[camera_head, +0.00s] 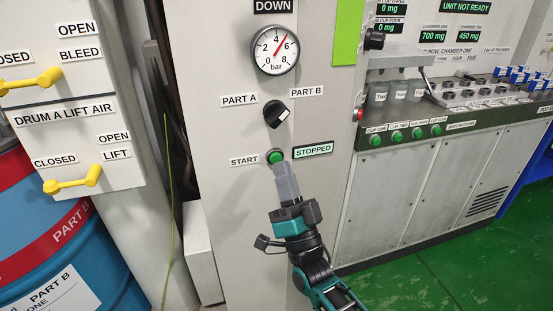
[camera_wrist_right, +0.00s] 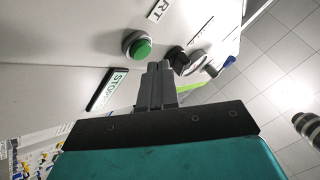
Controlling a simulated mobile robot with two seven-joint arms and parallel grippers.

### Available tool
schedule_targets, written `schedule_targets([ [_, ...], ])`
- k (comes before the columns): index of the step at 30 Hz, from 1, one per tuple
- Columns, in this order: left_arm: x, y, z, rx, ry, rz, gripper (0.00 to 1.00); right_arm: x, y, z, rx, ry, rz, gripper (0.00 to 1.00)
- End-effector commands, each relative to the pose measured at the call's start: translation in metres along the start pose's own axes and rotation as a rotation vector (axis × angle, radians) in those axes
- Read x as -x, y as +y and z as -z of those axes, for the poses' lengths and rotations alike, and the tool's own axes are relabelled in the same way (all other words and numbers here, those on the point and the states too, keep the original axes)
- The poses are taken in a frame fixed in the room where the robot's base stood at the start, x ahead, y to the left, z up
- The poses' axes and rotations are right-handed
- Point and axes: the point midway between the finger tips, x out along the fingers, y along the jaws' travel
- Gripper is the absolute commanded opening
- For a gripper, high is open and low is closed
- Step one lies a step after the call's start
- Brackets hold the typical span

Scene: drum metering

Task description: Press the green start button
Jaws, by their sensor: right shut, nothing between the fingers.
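The green start button (camera_head: 275,157) is on the grey cabinet front, between the START label (camera_head: 244,161) and the display reading STOPPED (camera_head: 313,150). In the right wrist view the green button (camera_wrist_right: 140,48) sits in a metal ring, up and left of the fingertips. My right gripper (camera_head: 282,168) is shut and empty, with its tips just below the button in the head view. In the wrist view the closed fingers (camera_wrist_right: 158,68) appear apart from the button; the exact gap cannot be told. My left gripper is not in view.
Above the button are a black PART A / PART B selector (camera_head: 276,114) and a pressure gauge (camera_head: 276,51). Yellow valve handles (camera_head: 73,181) stick out at left above a blue drum (camera_head: 95,255). A bench (camera_head: 400,148) with green buttons stands at right. Green floor (camera_head: 450,275) is clear.

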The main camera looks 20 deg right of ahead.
Motion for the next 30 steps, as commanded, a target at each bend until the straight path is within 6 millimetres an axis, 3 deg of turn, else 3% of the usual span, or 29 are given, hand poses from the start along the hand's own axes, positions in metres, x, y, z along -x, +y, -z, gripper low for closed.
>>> schedule_targets([
  [30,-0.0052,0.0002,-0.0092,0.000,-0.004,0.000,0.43,-0.0087,0.0066,-0.0067,0.000,0.001,0.000,0.00],
])
